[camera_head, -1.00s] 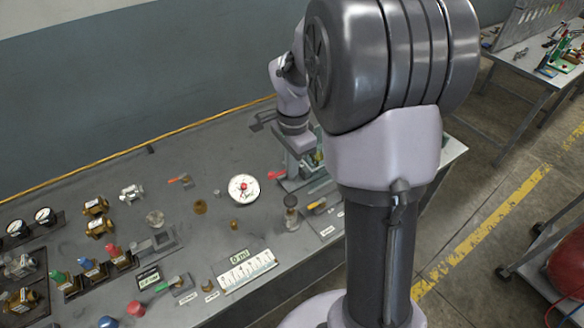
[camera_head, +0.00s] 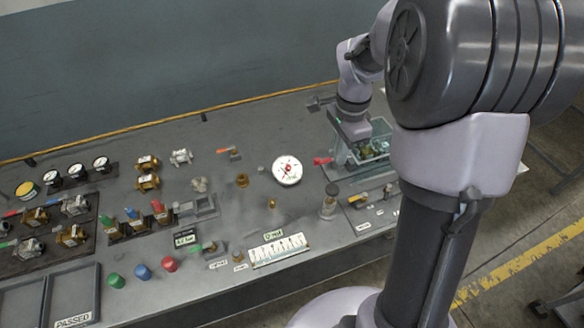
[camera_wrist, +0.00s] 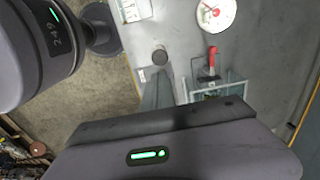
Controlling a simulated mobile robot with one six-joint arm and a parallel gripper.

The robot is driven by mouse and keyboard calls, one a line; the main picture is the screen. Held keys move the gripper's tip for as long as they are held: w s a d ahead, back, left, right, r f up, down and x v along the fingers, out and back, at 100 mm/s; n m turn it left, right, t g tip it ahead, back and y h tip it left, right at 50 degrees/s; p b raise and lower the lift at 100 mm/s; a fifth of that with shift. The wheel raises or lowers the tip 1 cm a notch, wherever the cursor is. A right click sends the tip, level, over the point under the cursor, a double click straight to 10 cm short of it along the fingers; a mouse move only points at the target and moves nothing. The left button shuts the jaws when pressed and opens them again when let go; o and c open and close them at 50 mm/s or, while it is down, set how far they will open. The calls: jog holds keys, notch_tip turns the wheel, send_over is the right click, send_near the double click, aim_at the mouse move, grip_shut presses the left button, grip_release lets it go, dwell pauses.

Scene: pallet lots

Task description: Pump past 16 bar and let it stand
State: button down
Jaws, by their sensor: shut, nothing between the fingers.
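A round white dial gauge (camera_head: 286,170) with a red centre lies face up on the bench; it also shows at the top of the wrist view (camera_wrist: 215,13). Its reading is too small to tell. A clear-sided tank (camera_head: 385,147) stands right of it, with brass-coloured pieces inside. A red-handled lever (camera_head: 322,160) is between gauge and tank, also in the wrist view (camera_wrist: 211,62). A grey bar end (camera_head: 318,102) shows behind my gripper. My gripper (camera_head: 352,134) is shut and empty at the tank's left end, pointing down. Its fingertips are hard to make out; contact cannot be told.
A dark-capped jar (camera_head: 329,201) stands in front of the tank. Brass valves (camera_head: 148,182), small gauges (camera_head: 101,164) and coloured caps (camera_head: 142,271) fill the left. A white ruled plate (camera_head: 279,250) lies at the front edge. The bench around the dial gauge is fairly clear.

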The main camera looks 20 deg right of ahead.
notch_tip(320, 180, up, 2)
jog(key=b, duration=0.7)
send_near(334, 189)
jog(key=f, duration=0.7)
jog(key=shift+w+a, duration=0.1)
jog(key=shift+w, duration=0.15)
jog(key=shift+r, duration=0.1)
notch_tip(334, 189, down, 4)
jog(key=b, duration=0.2)
jog(key=shift+s+b, duration=0.1)
jog(key=shift+b, duration=0.25)
notch_tip(334, 189, up, 15)
jog(key=p, duration=0.7)
